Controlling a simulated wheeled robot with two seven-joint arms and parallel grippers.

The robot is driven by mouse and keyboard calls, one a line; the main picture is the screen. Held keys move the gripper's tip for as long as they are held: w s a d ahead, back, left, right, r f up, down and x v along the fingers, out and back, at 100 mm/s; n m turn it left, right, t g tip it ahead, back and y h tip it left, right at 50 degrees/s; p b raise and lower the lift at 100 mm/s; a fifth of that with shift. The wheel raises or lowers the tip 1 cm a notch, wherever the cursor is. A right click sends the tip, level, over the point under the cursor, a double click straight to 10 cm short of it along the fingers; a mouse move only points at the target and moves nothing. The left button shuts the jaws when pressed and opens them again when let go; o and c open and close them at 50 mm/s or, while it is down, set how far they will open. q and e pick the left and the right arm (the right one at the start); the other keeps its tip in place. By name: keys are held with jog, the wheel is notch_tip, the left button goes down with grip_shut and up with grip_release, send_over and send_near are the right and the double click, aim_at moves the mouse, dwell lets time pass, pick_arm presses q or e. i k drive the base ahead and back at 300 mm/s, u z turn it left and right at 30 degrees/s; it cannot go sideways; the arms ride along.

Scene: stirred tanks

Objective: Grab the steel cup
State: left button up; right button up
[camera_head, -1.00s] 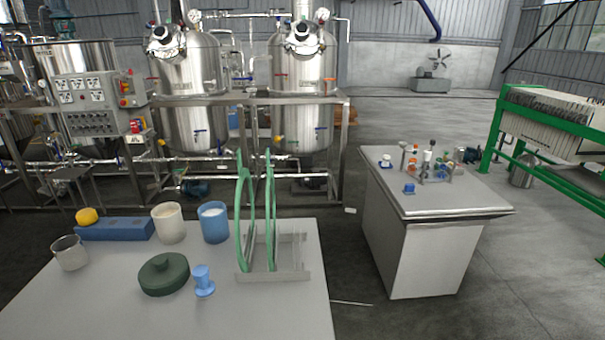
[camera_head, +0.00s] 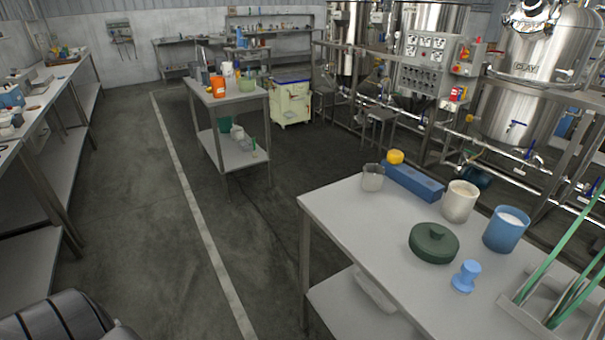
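A small grey, metallic-looking cup (camera_head: 373,177), which looks like the steel cup, stands upright at the far left corner of the near grey table (camera_head: 345,215). It is beside the left end of a blue block (camera_head: 413,182) with a yellow round piece (camera_head: 395,157) at that end. Neither of my grippers shows in the view, so nothing is seen touching the cup.
A cream cup (camera_head: 460,201), a blue cup (camera_head: 506,229), a dark green lidded dish (camera_head: 434,243), a small blue piece (camera_head: 466,276) and a rack with green hoops (camera_head: 545,310) share the table. Clear floor (camera_head: 250,240) lies left of it. A cluttered trolley table (camera_head: 232,97) stands further back.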

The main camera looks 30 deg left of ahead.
aim_at(372, 176)
jog(key=u, duration=2.15)
jog(key=i, duration=3.7)
jog(key=z, duration=3.15)
jog(key=i, duration=0.3)
jog(key=u, duration=0.05)
